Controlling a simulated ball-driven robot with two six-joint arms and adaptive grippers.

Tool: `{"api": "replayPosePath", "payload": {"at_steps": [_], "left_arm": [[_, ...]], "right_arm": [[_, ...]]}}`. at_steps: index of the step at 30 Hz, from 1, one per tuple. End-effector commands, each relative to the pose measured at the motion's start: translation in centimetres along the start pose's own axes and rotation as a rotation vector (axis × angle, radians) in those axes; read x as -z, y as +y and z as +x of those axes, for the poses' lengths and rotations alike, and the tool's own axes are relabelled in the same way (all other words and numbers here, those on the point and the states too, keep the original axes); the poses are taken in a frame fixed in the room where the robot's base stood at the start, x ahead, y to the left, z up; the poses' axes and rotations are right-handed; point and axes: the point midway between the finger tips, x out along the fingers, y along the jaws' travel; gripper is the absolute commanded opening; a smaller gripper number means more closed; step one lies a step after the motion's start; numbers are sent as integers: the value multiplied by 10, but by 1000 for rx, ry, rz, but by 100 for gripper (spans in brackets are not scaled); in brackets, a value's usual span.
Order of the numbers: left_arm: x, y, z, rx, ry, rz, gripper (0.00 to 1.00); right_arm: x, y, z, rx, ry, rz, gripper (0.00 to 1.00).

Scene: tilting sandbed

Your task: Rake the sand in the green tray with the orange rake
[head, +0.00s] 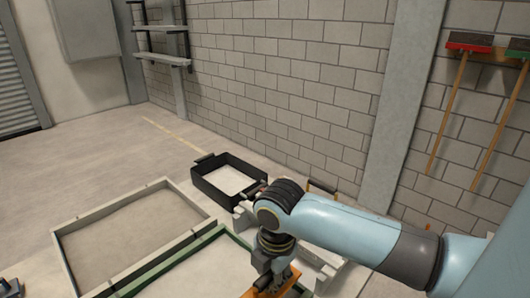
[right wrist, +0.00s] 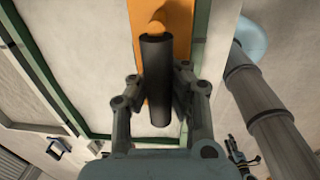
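The green tray (head: 172,264) lies at the bottom of the head view, partly cut off by the frame edge. Its green rim (right wrist: 60,88) also shows in the right wrist view, around pale sand. My right gripper (head: 274,276) is over the tray's right part. In the right wrist view its two fingers close around the dark upright handle (right wrist: 156,80) of the orange rake (right wrist: 181,28). The rake's orange part shows below the gripper in the head view; whether it touches the sand is hidden. My left gripper (right wrist: 242,156) appears small at the lower right of the wrist view, its fingers unclear.
A pale-framed sand tray (head: 72,262) lies left of the green one. A black bin (head: 205,187) stands behind, near the block wall. Two brooms (head: 450,110) hang on the right wall. A small dark object (head: 9,287) is at the lower left.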

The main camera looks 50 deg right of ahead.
Motion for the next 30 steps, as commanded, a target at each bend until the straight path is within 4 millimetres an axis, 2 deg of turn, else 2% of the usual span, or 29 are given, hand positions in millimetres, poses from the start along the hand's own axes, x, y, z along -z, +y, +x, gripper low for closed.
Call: {"api": "replayPosePath", "payload": {"at_steps": [8, 19, 30], "left_arm": [[0, -9, -1, 10, -1, 4, 40], [-1, 0, -1, 0, -1, 0, 40], [-1, 0, -1, 0, -2, 0, 40]], "right_arm": [[0, -4, 22, 8, 0, 2, 0], [1, -8, 70, 7, 0, 0, 0], [0, 44, 72, 4, -1, 0, 0]]}}
